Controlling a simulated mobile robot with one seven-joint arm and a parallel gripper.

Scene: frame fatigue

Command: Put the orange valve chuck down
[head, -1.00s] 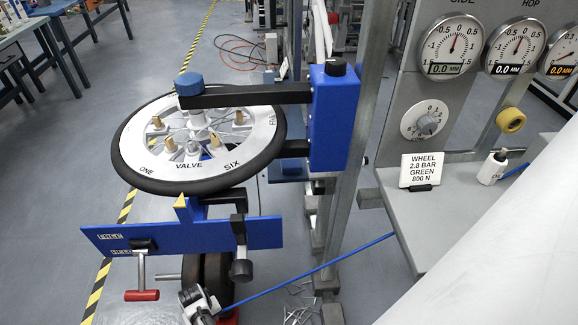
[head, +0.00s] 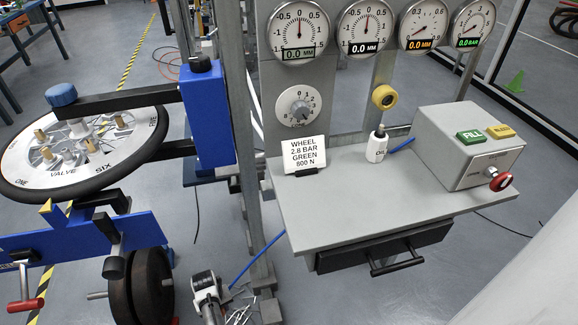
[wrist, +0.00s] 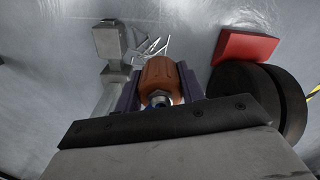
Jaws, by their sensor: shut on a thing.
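In the wrist view the orange valve chuck (wrist: 161,77) sits between the two dark purple fingers of my gripper (wrist: 160,92), which is shut on it. A metal fitting with a bit of blue shows at its near end. In the head view the white end of my arm (head: 206,284) is low at the bottom, right of the black weight discs. The chuck and fingertips cannot be made out there. A blue hose (head: 258,259) runs from that spot up toward the grey bench (head: 330,205).
The bench carries a sign (head: 304,155), an oil bottle (head: 377,146) and a control box (head: 465,145); a yellow ring (head: 384,97) is above. The wheel (head: 70,180) and blue stand are left. Black discs (head: 150,285), a steel post (head: 240,150) and scattered metal pieces are near my gripper.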

